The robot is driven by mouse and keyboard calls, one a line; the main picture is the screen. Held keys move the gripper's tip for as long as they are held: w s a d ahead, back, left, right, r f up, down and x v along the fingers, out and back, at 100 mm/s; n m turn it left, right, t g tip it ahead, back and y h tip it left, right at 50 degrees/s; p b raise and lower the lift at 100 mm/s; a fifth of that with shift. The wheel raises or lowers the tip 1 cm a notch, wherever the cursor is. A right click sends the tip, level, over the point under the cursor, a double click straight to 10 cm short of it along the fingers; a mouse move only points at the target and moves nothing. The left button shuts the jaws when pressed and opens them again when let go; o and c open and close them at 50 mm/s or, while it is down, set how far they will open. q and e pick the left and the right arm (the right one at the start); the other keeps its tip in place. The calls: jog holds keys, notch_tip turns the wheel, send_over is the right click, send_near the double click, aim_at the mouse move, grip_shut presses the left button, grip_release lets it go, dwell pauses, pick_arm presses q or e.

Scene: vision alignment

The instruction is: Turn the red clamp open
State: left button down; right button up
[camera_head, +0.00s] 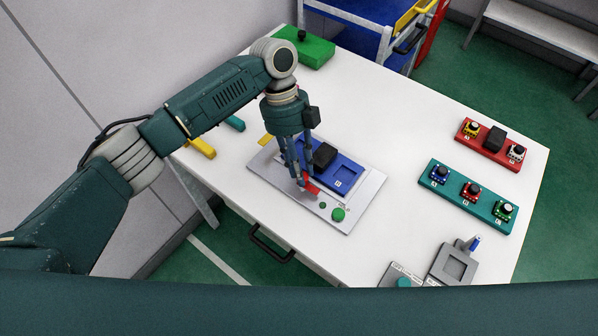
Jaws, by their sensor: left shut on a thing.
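The red clamp (312,188) is a small red piece on the grey fixture plate (365,205), at the front edge of a blue block (347,175). My left gripper (303,184) points down over the plate with its fingertips at the red clamp. It is shut on the clamp, and the fingers hide part of it. A black piece (325,155) sits on the blue block beside the fingers. My right gripper is not in view.
A green button (338,214) is on the plate's front. A red board (490,145) and a teal board (467,195) with knobs lie at right. Grey devices (452,262) stand at front right. A green box (303,47) is at the back. Yellow (201,147) and teal pieces lie left.

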pick_arm(q)
jog(key=shift+d+r+m, duration=0.3)
jog(key=shift+m, duration=0.2)
jog(key=c, duration=1.5)
grip_release()
jog(key=shift+s+f, duration=0.1)
jog(key=v, duration=1.2)
jog(key=shift+d+b, duration=0.2)
jog(key=shift+b, duration=0.1)
